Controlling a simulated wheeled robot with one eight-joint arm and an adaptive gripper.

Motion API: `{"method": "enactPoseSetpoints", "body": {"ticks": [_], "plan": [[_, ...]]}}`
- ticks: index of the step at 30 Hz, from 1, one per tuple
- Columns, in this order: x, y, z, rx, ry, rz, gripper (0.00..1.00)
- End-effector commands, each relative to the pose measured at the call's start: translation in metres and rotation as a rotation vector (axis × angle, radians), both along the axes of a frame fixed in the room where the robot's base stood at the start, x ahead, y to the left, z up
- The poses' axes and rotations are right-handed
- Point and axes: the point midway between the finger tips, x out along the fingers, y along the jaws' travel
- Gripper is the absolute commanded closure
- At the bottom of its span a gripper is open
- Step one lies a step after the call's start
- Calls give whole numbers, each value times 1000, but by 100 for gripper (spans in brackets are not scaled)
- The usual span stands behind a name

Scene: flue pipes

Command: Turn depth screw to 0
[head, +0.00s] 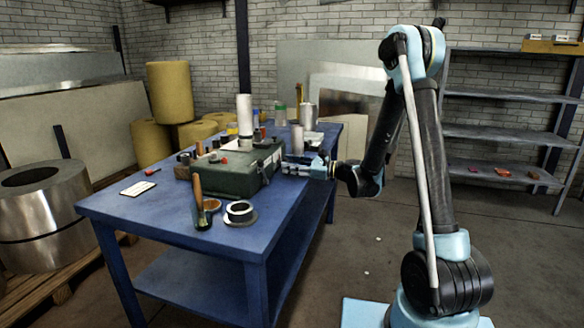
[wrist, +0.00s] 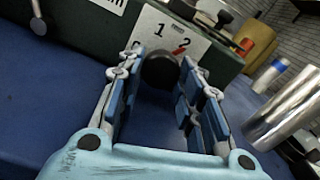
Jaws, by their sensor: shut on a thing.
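A dark green machine box (head: 228,178) stands on the blue table. In the wrist view its side (wrist: 98,30) carries a white scale plate (wrist: 150,22) with the digits 1 and 2. A small red pointer mark (wrist: 180,50) shows just below the 2. A round black knob (wrist: 159,71) sits in front of the plate, between the fingers of my gripper (wrist: 160,68). My gripper is shut on the knob, with one finger on either side. In the head view my gripper (head: 300,167) is at the machine's right side; the knob is hidden there.
The blue table (head: 170,215) holds a ring-shaped part (head: 240,212) and a wooden-handled tool (head: 198,200) near its front. A shiny metal cylinder (wrist: 285,112) stands close on the right in the wrist view. A white card (head: 137,188) lies at the left.

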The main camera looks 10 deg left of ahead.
Motion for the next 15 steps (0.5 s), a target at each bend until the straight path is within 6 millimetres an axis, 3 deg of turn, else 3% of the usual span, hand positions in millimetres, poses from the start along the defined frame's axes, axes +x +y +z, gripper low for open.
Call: {"method": "enactPoseSetpoints", "body": {"ticks": [6,15], "plan": [[1,0,0,-9,-121,-2,90],[1,0,0,-11,-142,-1,90]]}}
